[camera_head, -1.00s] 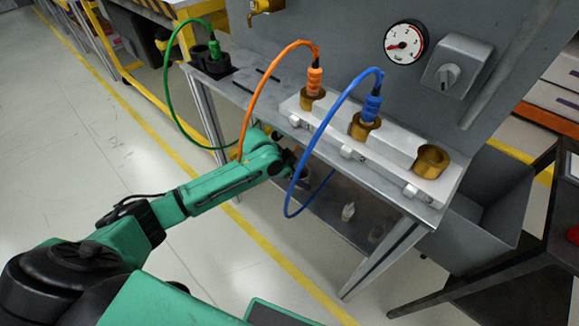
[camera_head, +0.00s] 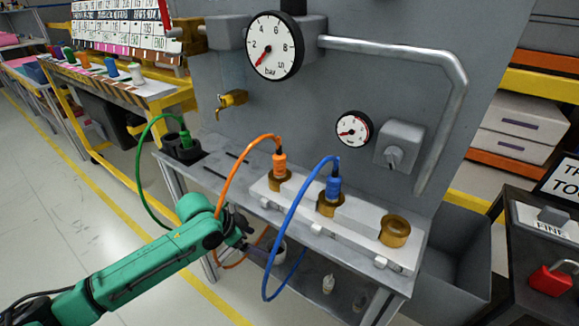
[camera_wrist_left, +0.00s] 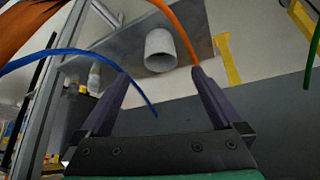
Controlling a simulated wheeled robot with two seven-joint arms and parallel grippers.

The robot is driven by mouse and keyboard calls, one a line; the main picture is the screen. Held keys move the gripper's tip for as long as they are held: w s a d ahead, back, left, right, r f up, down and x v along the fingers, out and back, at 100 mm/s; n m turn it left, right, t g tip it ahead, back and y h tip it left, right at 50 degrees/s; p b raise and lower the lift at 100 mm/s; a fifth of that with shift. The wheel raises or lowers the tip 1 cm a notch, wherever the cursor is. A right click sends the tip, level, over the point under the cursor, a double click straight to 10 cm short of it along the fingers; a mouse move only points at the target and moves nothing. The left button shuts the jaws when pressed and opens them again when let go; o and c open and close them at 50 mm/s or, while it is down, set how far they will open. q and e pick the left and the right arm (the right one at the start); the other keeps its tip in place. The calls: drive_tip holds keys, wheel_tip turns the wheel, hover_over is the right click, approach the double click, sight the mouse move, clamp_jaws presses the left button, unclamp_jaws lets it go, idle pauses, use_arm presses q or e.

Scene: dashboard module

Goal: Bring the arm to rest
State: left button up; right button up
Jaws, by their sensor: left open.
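My left gripper (camera_head: 262,254) is in front of the workbench's near side, close to the blue and orange hoses. In the left wrist view its two dark fingers (camera_wrist_left: 160,80) are spread apart with nothing gripped between them. The orange plug (camera_head: 280,163) and the blue plug (camera_head: 333,188) stand upright in brass sockets on the white block. The third brass socket (camera_head: 395,231) is empty. The green plug (camera_head: 186,140) stands in a black holder at the bench's left end. My right gripper is not in view.
The blue hose (camera_head: 284,236) loops down beside my left gripper and crosses the left wrist view (camera_wrist_left: 70,52). A white cup (camera_wrist_left: 159,50) shows beyond the fingers. A grey bin (camera_head: 448,255) stands right of the bench. Floor is clear at left.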

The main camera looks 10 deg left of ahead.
use_arm(q)
drive_tip(key=w+a+f+n+t+y+p, duration=0.1)
drive_tip(key=w+a+f+n+p, duration=0.1)
drive_tip(key=a+f+n+p, duration=0.3)
drive_tip(key=s+a+f+n+y+p, duration=0.1)
drive_tip(key=s+a+f+y+p, duration=0.2)
drive_tip(key=s+a+f+p, duration=0.55)
drive_tip(key=s+d+f+g+p, duration=0.1)
drive_tip(key=s+f, duration=0.3)
drive_tip(key=s, duration=0.6)
drive_tip(key=s+d+f+g+p, duration=0.1)
drive_tip(key=s+d+f+g, duration=0.1)
drive_tip(key=s, duration=0.8)
drive_tip(key=s+d+f+g+p, duration=0.1)
drive_tip(key=s+d+f, duration=0.3)
drive_tip(key=s, duration=0.7)
wheel_tip(320, 180, down, 2)
drive_tip(key=shift+f+g+y, duration=0.2)
drive_tip(key=shift+g+y, duration=0.1)
drive_tip(key=shift+g, duration=0.1)
drive_tip(key=shift+d, duration=0.1)
